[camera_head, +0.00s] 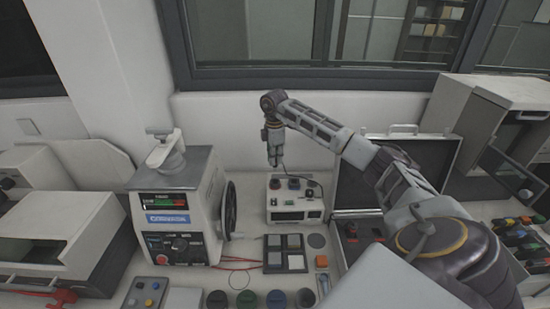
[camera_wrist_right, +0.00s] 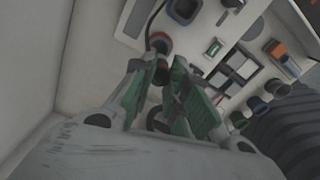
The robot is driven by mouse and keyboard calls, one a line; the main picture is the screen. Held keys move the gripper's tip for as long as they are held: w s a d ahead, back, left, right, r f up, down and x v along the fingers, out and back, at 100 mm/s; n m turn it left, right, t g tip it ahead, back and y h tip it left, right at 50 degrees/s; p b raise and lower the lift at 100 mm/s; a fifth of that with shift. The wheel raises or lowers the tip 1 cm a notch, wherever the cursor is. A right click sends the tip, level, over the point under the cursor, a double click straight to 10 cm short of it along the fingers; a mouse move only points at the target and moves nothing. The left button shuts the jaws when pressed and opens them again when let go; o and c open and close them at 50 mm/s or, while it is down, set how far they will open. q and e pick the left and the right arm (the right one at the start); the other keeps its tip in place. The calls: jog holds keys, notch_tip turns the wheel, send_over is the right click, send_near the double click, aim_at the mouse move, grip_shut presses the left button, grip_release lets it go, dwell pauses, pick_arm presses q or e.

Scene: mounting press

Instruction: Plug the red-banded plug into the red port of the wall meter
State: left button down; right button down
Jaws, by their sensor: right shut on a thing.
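The meter (camera_head: 297,208) is a white box with a dark front display and several round ports on its top, standing near the back wall. Its red port (camera_head: 275,184) is at the top left, just below my right gripper (camera_head: 275,161). In the right wrist view, the green-padded fingers (camera_wrist_right: 160,88) are shut on a dark plug (camera_wrist_right: 162,73), beside a red ring (camera_wrist_right: 158,42). Whether the plug sits in the port cannot be told, as the fingers hide part of it. A black cable (camera_head: 312,182) loops to the right. My left gripper is not in view.
A white press (camera_head: 180,210) with a handwheel (camera_head: 229,211) stands left of the meter. A dark open case (camera_head: 365,190) stands to the right. A tile grid (camera_head: 285,253) and several coloured cups (camera_head: 247,299) are in front. Red wires (camera_head: 240,262) lie nearby.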

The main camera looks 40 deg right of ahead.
aim_at(275, 170)
jog(key=shift+f+b, duration=0.95)
jog(key=shift+f, duration=0.15)
jog(key=shift+f+b, duration=0.5)
jog(key=shift+f, duration=0.1)
jog(key=shift+f, duration=0.35)
jog(key=shift+f+b, duration=0.7)
jog(key=shift+f, duration=1.45)
dwell(1.8)
jog(key=c, duration=0.8)
grip_release()
jog(key=shift+o, duration=0.2)
jog(key=shift+r, duration=0.1)
jog(key=shift+r+p, duration=2.75)
jog(key=shift+r, duration=0.95)
